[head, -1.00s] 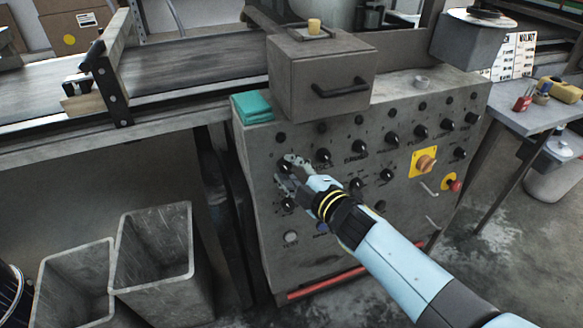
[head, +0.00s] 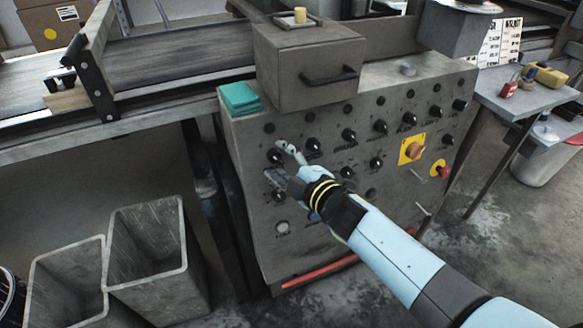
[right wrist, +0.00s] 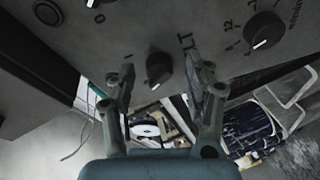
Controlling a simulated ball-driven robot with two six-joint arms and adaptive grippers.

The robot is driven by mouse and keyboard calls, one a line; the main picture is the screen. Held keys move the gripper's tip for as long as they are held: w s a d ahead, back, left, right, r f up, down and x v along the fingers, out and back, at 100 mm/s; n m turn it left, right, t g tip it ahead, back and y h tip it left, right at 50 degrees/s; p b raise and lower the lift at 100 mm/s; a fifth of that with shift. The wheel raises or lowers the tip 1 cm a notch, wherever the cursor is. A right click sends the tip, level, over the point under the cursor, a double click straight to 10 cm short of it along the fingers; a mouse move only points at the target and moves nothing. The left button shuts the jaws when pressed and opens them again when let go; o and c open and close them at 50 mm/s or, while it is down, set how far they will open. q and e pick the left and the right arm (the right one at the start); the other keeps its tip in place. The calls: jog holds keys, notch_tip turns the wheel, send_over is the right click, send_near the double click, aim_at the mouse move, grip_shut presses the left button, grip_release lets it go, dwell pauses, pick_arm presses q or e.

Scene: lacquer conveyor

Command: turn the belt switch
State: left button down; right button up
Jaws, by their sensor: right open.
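The belt switch (right wrist: 157,70) is a small black rotary knob with a white pointer line on the grey panel. In the right wrist view it sits between my finger tips, with the letters "LT" beside it. In the head view the knob (head: 275,156) is partly hidden by my fingers. My right gripper (head: 279,160) is open at the panel's left side, one finger on each side of the knob. In the wrist view the gripper (right wrist: 168,82) holds nothing; I cannot tell whether a finger touches the knob. My left gripper is out of view.
Several other black knobs surround it on the panel (head: 340,210), with an orange switch (head: 415,150) and a red button (head: 444,172) to the right. Grey bins (head: 150,290) stand lower left.

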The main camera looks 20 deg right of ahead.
jog(key=v, duration=1.1)
jog(key=shift+s, duration=0.3)
jog(key=shift+d, duration=0.15)
jog(key=s+d+f+m+g+h, duration=0.2)
jog(key=s+d+f+m+g, duration=0.15)
jog(key=s+f, duration=0.6)
jog(key=s+d+f+m+g+h, duration=0.1)
jog(key=s+d+f+m+g, duration=0.3)
jog(key=f, duration=1)
jog(key=s+d+f+m+g, duration=0.1)
jog(key=s+f, duration=0.3)
jog(key=s, duration=0.5)
jog(key=s+d+f+m+g+h, duration=0.1)
jog(key=s+f+m+g, duration=0.3)
jog(key=s, duration=0.5)
jog(key=s+d+f+m+g, duration=0.1)
jog(key=s+f+m+g, duration=0.1)
jog(key=s, duration=0.8)
notch_tip(320, 180, down, 2)
jog(key=shift+d+f+m, duration=0.15)
jog(key=shift+d+m, duration=0.15)
jog(key=shift+m, duration=0.45)
jog(key=shift+g, duration=0.25)
